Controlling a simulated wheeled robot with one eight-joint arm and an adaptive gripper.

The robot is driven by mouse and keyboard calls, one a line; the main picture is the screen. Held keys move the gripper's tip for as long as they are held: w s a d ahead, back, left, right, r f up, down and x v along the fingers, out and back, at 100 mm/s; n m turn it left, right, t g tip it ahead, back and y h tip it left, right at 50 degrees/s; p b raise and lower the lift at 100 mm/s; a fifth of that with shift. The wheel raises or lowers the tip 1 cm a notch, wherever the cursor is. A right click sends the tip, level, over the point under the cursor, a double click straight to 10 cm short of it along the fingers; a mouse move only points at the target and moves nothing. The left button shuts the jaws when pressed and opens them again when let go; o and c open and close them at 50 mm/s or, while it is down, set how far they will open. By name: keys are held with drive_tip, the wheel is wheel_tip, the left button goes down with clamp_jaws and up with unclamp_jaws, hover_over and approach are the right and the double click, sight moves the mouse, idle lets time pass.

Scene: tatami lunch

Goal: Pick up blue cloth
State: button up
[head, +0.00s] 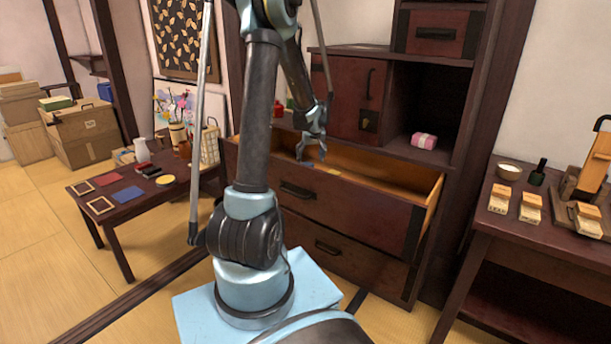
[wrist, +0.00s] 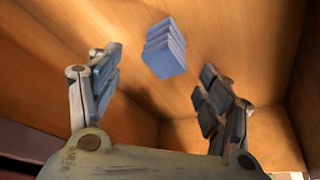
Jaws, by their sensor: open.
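The blue cloth (wrist: 165,50) looks like a small folded stack inside the wooden drawer in the wrist view.
The drawer's wooden walls surround my gripper closely. A low table (head: 150,190) with several items stands left, and a dark side table (head: 540,240) right. A pink-and-white bundle (head: 424,141) sits on the cabinet shelf.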

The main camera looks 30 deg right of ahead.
sight(307, 163)
drive_tip(key=shift+w+f, duration=0.25)
drive_tip(key=shift+f, duration=0.45)
drive_tip(key=x, duration=0.4)
drive_tip(key=shift+w+a+r, duration=0.1)
drive_tip(key=shift+w+a, duration=0.1)
drive_tip(key=shift+w, duration=0.25)
drive_tip(key=shift+w+f, duration=0.2)
drive_tip(key=shift+f, duration=0.35)
drive_tip(key=c, duration=1.1)
